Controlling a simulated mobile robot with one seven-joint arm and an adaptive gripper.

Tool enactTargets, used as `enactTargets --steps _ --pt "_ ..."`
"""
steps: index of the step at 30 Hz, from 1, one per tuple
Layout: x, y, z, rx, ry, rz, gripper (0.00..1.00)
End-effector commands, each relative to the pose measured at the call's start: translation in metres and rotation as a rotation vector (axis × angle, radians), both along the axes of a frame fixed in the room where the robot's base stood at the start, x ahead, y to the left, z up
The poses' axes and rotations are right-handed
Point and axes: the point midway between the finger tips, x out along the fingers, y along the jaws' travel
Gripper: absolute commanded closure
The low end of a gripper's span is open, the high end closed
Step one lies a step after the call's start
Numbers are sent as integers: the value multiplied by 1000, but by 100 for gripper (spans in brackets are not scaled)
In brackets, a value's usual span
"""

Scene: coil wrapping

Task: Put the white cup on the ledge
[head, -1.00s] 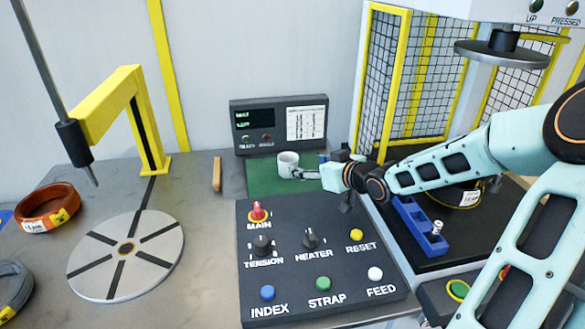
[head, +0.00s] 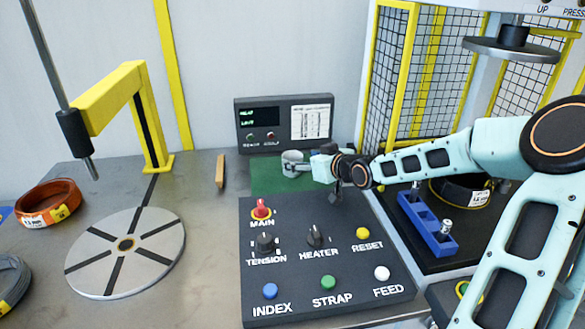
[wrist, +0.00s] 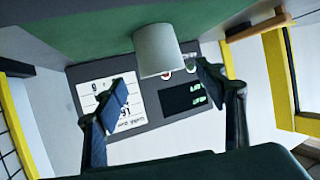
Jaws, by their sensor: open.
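The white cup (head: 289,158) stands upright on a green mat (head: 262,182) in front of the display box. It also shows in the wrist view (wrist: 157,48), where the picture is upside down. My gripper (head: 304,166) is just right of the cup in the head view, its fingers close to the cup and partly covering it. In the wrist view my gripper (wrist: 165,88) is open, with one finger to each side of the cup's line and visible gaps to it. I cannot tell which surface is the ledge.
The dark display box (head: 285,122) stands right behind the cup. The button panel (head: 325,270) lies in front of the mat. A wooden block (head: 220,171) is left of the mat. A blue holder (head: 425,225) and caged press are right. A round turntable (head: 125,254) is left.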

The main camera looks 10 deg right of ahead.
Motion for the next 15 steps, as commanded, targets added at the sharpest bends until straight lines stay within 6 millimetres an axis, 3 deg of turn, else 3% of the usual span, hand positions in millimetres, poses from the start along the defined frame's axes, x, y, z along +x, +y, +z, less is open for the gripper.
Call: enactTargets --steps 7,15 --pt "27 14 -12 1 0 3 36" --pt "34 16 -14 -1 0 1 36"
